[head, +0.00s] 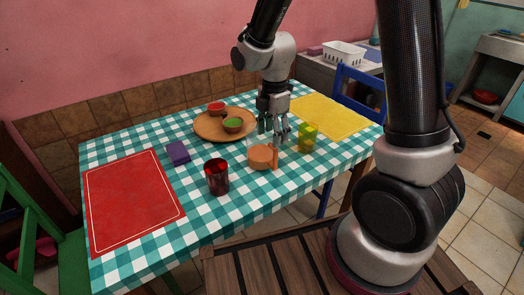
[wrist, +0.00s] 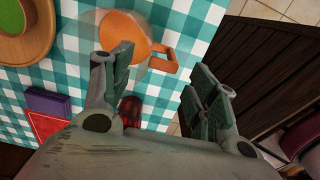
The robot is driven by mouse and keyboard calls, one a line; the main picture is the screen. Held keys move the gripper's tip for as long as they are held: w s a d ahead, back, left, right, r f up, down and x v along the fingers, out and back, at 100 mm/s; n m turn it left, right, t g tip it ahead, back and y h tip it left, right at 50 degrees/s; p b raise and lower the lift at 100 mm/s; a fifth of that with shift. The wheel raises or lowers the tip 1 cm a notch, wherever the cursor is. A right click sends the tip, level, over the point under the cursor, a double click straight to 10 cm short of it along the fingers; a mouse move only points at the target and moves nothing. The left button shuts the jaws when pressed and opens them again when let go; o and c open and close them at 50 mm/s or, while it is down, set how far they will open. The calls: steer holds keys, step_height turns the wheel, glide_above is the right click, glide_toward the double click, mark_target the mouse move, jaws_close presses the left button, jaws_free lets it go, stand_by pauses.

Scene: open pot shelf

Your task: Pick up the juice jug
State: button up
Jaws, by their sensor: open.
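The juice jug (head: 263,157) stands on the checked table, a clear vessel with orange contents and an orange handle. In the wrist view the jug (wrist: 122,30) is at the top, seen from above, with its handle (wrist: 165,60) pointing right. My gripper (head: 274,128) is above the table close to the jug, fingers pointing down. In the wrist view my gripper (wrist: 160,78) is open and empty, with the handle showing just beyond the gap between its fingers. I see no contact with the jug.
A dark red glass (head: 217,178) stands left of the jug, and a yellow-green glass (head: 308,138) stands right. A wooden tray (head: 205,130) with bowls lies behind. A purple napkin (head: 178,153), red placemat (head: 125,205) and yellow placemat (head: 335,117) lie on the table.

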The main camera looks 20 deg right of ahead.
mark_target(263, 149)
steer(key=f, duration=0.4)
steer(key=shift+s+f, duration=0.3)
steer(key=shift+f, duration=0.1)
steer(key=shift+c, duration=0.2)
jaws_close()
